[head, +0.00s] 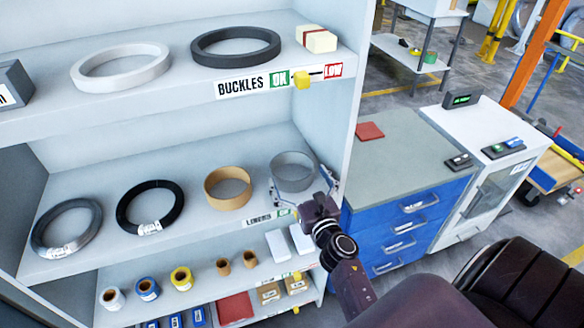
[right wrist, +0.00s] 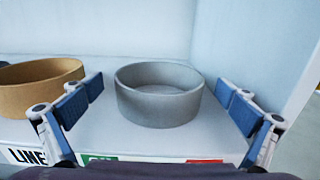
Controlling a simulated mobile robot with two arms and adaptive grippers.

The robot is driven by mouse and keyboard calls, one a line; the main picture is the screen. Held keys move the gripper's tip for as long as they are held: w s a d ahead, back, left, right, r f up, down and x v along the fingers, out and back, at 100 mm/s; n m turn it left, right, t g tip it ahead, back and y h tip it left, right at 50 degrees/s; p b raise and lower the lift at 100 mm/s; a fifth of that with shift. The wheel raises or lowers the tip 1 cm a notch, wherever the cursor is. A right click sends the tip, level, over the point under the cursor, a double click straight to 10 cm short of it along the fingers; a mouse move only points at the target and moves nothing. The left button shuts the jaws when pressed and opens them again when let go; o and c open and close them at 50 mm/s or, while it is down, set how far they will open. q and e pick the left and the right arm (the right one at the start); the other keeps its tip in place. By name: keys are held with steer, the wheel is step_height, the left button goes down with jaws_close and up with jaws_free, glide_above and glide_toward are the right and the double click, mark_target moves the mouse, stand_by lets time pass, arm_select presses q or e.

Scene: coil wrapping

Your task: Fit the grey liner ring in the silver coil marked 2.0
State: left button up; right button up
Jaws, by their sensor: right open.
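The grey liner ring (head: 293,186) stands on the middle shelf at its right end, beside a tan ring. In the right wrist view the grey liner ring (right wrist: 158,108) sits upright on the shelf between my two spread fingers, with a gap on each side. My right gripper (head: 303,196) is open at the shelf's front edge, with its fingers reaching in toward the ring. It holds nothing. I cannot make out a silver coil marked 2.0 in either view. My left gripper is not in view.
A tan ring (head: 227,200) is close left of the grey ring; it also shows in the wrist view (right wrist: 40,90). Black (head: 150,222) and grey (head: 67,248) bands lie further left. The shelf's side wall (head: 325,110) is close on the right. A blue drawer cabinet (head: 405,215) stands beyond.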

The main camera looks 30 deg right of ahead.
steer(key=p+x, duration=0.1)
steer(key=x, duration=0.3)
steer(key=shift+w+d+f, duration=0.1)
steer(key=shift+w+f, duration=0.05)
steer(key=shift+w, duration=0.15)
steer(key=shift+c, duration=0.4)
steer(key=c, duration=0.8)
steer(key=shift+c, duration=0.4)
